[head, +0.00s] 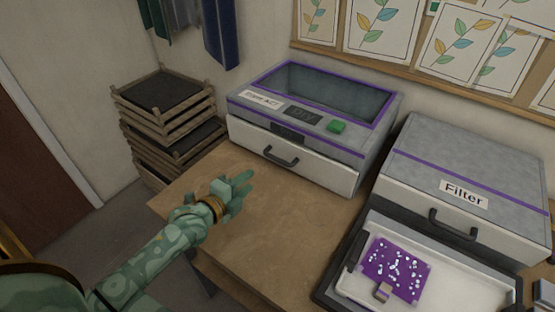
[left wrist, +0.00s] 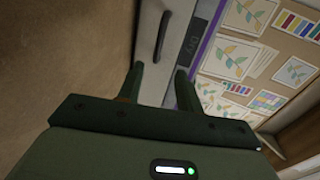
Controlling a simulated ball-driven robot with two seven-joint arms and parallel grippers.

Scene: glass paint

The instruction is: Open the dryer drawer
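The dryer (head: 310,115) is a grey box with purple trim, a dark window on top and a green button. It stands at the back of the wooden table. Its pale drawer (head: 315,172) looks closed, with a dark bar handle (head: 281,158) on the front. My left gripper (head: 238,188) is in front and to the left of the drawer, apart from the handle. In the left wrist view its two fingers (left wrist: 158,82) are spread with nothing between them, and the handle (left wrist: 162,36) shows beyond them. My right gripper is not in view.
A grey Filter box (head: 465,175) stands to the right. In front of it is a white tray (head: 460,290) holding a purple speckled sheet (head: 398,268). Stacked wooden racks (head: 165,120) stand on the left. The tabletop (head: 270,225) before the dryer is clear.

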